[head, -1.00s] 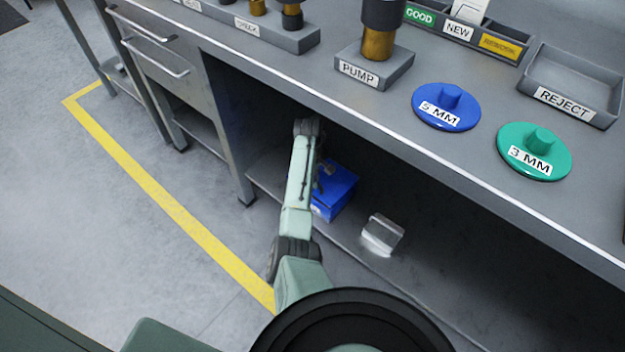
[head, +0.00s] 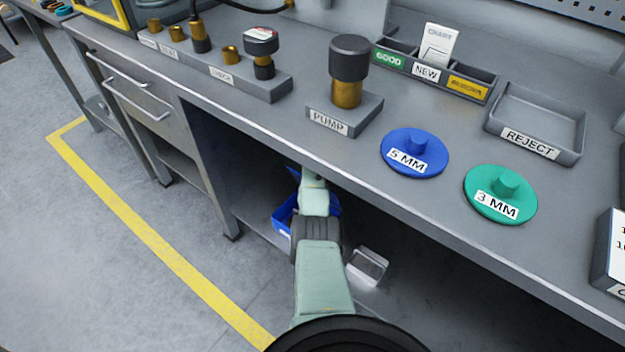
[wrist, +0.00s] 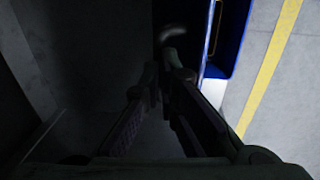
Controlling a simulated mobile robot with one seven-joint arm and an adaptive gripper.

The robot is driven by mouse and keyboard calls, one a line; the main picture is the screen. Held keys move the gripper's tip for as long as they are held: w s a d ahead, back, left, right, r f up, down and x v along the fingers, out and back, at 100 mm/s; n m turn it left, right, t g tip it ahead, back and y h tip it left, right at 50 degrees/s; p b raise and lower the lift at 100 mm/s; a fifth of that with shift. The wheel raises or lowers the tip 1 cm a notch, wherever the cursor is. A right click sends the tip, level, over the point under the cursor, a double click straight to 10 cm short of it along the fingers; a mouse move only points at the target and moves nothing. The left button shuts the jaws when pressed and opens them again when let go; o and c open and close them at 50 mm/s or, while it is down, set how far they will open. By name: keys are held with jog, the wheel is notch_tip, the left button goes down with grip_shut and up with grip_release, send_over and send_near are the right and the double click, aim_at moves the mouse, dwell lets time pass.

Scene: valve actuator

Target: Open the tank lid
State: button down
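The blue tank (head: 284,216) stands on the low shelf under the bench, partly behind my arm. Its top looks open, and a blue piece (head: 293,173), seemingly the lid, stands raised at its back under the bench edge. In the head view my gripper is hidden behind my arm and the bench. In the wrist view my gripper (wrist: 161,70) points into a dark space with a narrow gap between its fingers and nothing clearly held. A blue part of the tank (wrist: 235,35) with a thin yellow bar lies just right of the fingers.
A clear block (head: 368,266) sits on the shelf right of the tank. The bench top above carries a pump holder (head: 345,112), a blue 5 MM disc (head: 405,160), a green 3 MM disc (head: 485,203) and a reject tray (head: 520,145). Open floor lies to the left.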

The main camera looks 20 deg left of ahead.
jog(key=c, duration=2.4)
grip_release()
jog(key=shift+s+d+f, duration=0.15)
jog(key=shift+d+f, duration=0.05)
jog(key=shift+f, duration=0.9)
jog(key=c, duration=2.1)
grip_release()
jog(key=shift+s+a+r, duration=0.1)
jog(key=shift+a, duration=0.05)
jog(key=o, duration=0.4)
jog(key=shift+a+f, duration=0.15)
jog(key=shift+f, duration=0.1)
